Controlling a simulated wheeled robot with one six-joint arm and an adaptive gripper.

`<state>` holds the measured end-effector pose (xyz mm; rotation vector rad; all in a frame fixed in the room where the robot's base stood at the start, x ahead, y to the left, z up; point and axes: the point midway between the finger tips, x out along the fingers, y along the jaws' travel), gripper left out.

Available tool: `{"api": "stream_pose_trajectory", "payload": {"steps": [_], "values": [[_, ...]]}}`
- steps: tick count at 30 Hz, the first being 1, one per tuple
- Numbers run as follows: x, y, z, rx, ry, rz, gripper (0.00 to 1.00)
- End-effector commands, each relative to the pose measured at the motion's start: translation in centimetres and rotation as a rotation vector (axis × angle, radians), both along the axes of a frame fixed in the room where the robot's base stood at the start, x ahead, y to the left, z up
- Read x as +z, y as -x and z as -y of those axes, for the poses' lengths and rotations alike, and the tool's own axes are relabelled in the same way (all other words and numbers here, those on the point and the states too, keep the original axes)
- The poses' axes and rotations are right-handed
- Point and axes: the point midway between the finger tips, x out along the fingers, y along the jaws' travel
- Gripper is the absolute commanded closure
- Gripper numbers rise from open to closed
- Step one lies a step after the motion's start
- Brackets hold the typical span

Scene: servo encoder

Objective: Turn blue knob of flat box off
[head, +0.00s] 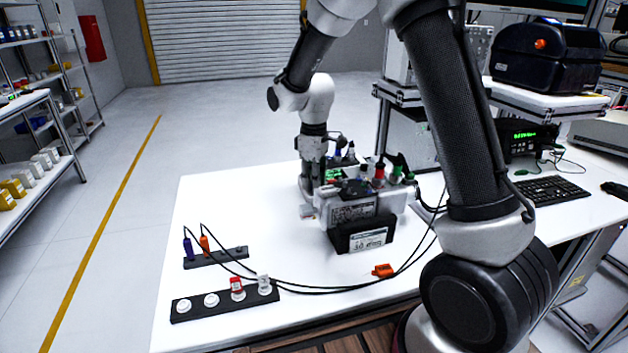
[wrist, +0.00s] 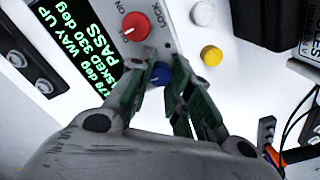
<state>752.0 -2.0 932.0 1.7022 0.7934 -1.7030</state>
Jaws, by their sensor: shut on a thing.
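The flat box (wrist: 172,18) shows in the wrist view as a light panel beside a dark display (wrist: 75,45) with green text that includes "PASS". Its blue knob (wrist: 160,73) lies between the fingertips of my gripper (wrist: 158,84), which is shut on it. A red knob (wrist: 135,27) sits above it, near the printed words OFF, ON and LOCK. In the head view my gripper (head: 312,192) points down at the cluster of devices on the white table (head: 260,195). The blue knob cannot be made out there.
In the wrist view a white knob (wrist: 203,13) and a yellow knob (wrist: 211,55) stand right of the box. In the head view a grey device (head: 352,211), a black block (head: 362,237), an orange block (head: 383,271) and loose cables lie near.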

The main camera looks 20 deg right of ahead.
Motion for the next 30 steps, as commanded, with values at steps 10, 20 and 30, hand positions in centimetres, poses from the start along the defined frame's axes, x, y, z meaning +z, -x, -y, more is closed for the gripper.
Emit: {"api": "stream_pose_trajectory", "payload": {"steps": [10, 20, 30], "values": [[0.05, -0.06, 0.0, 0.102, 0.0, 0.001, 1.0], [0.06, -0.06, 0.0, 0.111, 0.0, 0.001, 1.0], [0.04, -0.04, 0.0, 0.11, 0.0, 0.001, 0.57]]}}
